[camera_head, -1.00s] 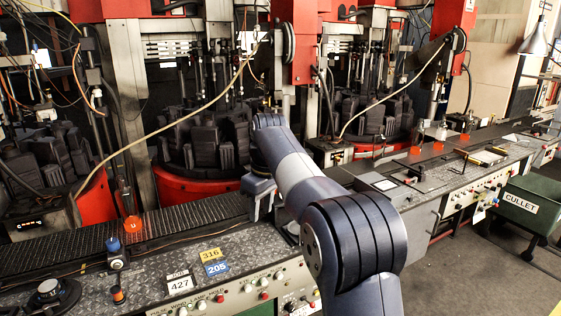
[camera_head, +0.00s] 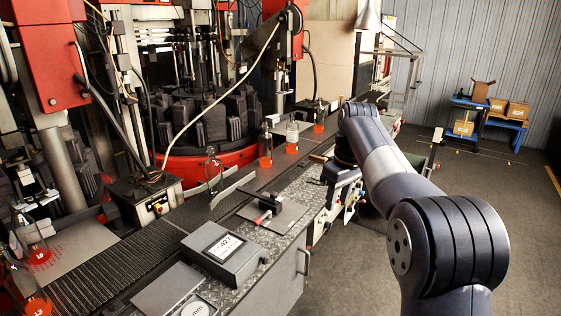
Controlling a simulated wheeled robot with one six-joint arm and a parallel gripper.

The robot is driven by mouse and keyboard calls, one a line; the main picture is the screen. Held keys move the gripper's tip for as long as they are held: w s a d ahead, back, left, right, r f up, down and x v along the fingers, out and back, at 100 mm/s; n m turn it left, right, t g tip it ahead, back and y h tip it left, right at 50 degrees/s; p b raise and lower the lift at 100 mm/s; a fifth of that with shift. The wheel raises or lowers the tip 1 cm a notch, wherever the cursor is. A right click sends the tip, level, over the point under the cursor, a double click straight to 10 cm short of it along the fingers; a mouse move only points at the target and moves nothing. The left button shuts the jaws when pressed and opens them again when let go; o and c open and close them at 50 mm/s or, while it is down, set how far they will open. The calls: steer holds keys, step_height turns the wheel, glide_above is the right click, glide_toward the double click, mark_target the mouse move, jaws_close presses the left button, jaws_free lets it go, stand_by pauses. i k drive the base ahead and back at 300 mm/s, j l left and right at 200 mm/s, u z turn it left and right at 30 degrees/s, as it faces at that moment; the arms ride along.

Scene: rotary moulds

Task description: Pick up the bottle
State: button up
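Several clear glass bottles with glowing orange-red bases stand along the conveyor line. One bottle (camera_head: 266,149) stands upright mid-conveyor, with another bottle (camera_head: 292,137) just behind it and a further bottle (camera_head: 319,120) beyond. A clear bottle (camera_head: 214,171) stands nearer, beside a metal guide. Two more bottles are at the left edge, one a tilted-looking bottle (camera_head: 33,243) and one a lower bottle (camera_head: 27,292). My arm reaches in from the lower right. My gripper (camera_head: 341,178) hangs at its far end, right of the bottles and apart from them; its fingers cannot be made out.
A red moulding machine (camera_head: 205,160) stands behind the conveyor (camera_head: 180,226). A grey box marked 427 (camera_head: 222,255) and a flat plate (camera_head: 272,215) lie on the bench. Open floor (camera_head: 530,250) is at right, with a blue cart (camera_head: 490,118) of boxes behind.

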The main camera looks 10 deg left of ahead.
mark_target(213, 166)
steer(key=i+l+z, duration=0.2)
steer(key=i, duration=1.3)
steer(key=i+u, duration=0.2)
steer(key=u, duration=0.2)
steer(key=i+u, duration=0.2)
steer(key=u, duration=0.2)
steer(key=i+l+u, duration=0.15)
steer(key=u, duration=0.2)
steer(key=i+l+u, duration=0.15)
steer(key=u, duration=0.25)
steer(key=i+l+u, duration=0.15)
steer(key=u, duration=0.25)
steer(key=i+l+u, duration=0.4)
steer(key=k+j, duration=0.05)
steer(key=j, duration=0.05)
